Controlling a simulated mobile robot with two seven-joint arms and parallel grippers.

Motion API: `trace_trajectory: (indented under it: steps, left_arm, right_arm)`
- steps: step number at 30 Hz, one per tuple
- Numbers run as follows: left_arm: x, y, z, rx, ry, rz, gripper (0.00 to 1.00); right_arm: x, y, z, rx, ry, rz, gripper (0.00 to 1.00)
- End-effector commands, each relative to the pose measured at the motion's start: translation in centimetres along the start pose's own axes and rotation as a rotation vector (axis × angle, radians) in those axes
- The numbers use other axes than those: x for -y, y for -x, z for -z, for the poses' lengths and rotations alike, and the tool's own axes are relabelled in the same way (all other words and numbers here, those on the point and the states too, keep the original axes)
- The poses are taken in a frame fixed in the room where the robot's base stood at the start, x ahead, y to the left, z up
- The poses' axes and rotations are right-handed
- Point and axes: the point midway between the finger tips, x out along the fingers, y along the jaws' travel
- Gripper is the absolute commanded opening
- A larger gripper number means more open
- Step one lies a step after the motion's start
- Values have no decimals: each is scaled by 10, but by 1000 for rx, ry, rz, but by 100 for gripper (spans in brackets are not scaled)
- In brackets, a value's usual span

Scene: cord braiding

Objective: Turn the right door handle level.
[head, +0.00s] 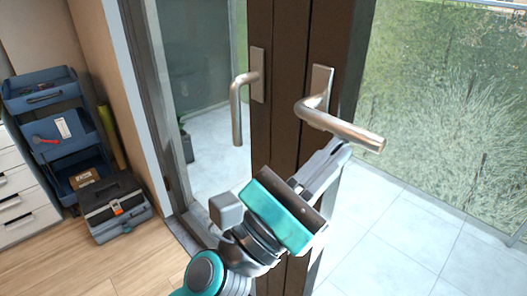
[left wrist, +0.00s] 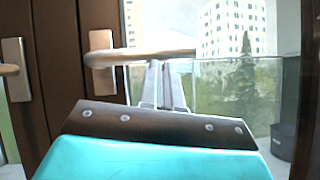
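The right door handle (head: 345,128) is a brushed metal lever on a plate on the dark door frame. In the head view it slopes down to the right; in the left wrist view the lever (left wrist: 135,55) looks close to level. My left gripper (head: 340,148) reaches up to it from below. Its fingers (left wrist: 162,68) are close together with their tips at the underside of the lever, apparently touching. They do not visibly wrap around it. The exact contact is hard to see. My right gripper is in neither view.
The left door handle (head: 237,110) is on the neighbouring leaf, its lever running down the picture. Blue toolboxes (head: 50,100) and a black-topped case (head: 115,210) stand at left beside white drawers (head: 20,190). A pale tiled floor (head: 400,240) lies beyond the glass. A dark bin (left wrist: 283,140) stands outside.

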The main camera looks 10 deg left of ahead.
Motion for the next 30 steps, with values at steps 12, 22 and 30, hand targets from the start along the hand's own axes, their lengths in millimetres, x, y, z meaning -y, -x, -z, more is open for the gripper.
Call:
trace_trajectory:
  steps: [12, 22, 30]
  left_arm:
    - [2, 59, 6, 0, 1, 2, 0]
    - [0, 115, 1, -4, 6, -3, 0]
    - [-1, 129, 0, 1, 2, -1, 0]
  right_arm:
    - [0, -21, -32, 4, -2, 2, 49]
    - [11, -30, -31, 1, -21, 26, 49]
    - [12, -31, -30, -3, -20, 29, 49]
